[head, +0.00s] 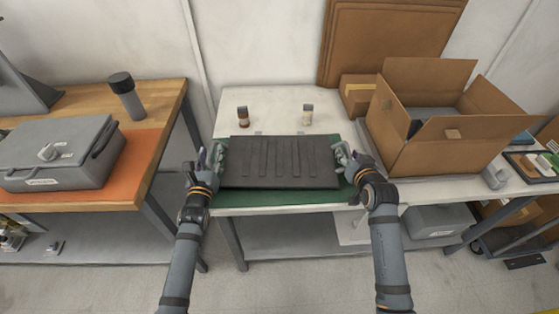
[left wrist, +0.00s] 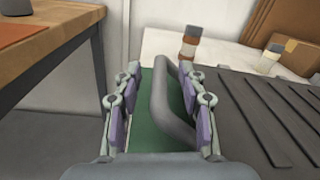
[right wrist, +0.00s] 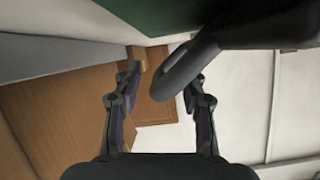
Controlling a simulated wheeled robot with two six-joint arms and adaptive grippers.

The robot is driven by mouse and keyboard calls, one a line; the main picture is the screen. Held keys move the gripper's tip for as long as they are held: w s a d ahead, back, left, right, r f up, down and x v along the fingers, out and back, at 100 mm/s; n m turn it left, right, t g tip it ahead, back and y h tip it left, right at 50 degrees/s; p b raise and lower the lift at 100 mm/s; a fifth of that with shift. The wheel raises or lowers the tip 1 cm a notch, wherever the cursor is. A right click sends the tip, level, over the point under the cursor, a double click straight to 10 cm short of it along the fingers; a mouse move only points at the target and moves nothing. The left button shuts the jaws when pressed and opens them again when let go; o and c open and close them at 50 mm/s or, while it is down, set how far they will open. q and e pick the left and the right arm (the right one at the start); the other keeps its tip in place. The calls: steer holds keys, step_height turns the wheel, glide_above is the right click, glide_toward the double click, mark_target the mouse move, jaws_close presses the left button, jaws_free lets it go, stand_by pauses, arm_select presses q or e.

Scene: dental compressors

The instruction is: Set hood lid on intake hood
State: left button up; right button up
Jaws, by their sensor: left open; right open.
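A dark ribbed panel (head: 280,163) with a loop handle at each end, which looks like the hood lid, lies over a green mat (head: 275,197) on the white table. Whether the intake hood is under it is hidden. My left gripper (head: 212,160) is at its left end. In the left wrist view the open fingers (left wrist: 160,80) stand on both sides of the left handle (left wrist: 172,110). My right gripper (head: 350,162) is at the right end. In the right wrist view its fingers (right wrist: 165,80) are open, with the right handle (right wrist: 185,70) between them.
Two small bottles (head: 243,117) (head: 307,115) stand behind the panel. An open cardboard box (head: 425,145) stands close on the right. On the left, a wooden table (head: 160,105) holds a grey case (head: 60,150) and a dark-capped cylinder (head: 127,97). A gap separates the tables.

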arm_select(q)
steer(key=shift+w, duration=0.5)
arm_select(e)
steer(key=shift+w+f, duration=0.15)
steer(key=shift+w, duration=0.3)
arm_select(q)
jaws_close()
arm_select(e)
jaws_close()
arm_select(q)
steer(key=shift+s, duration=0.1)
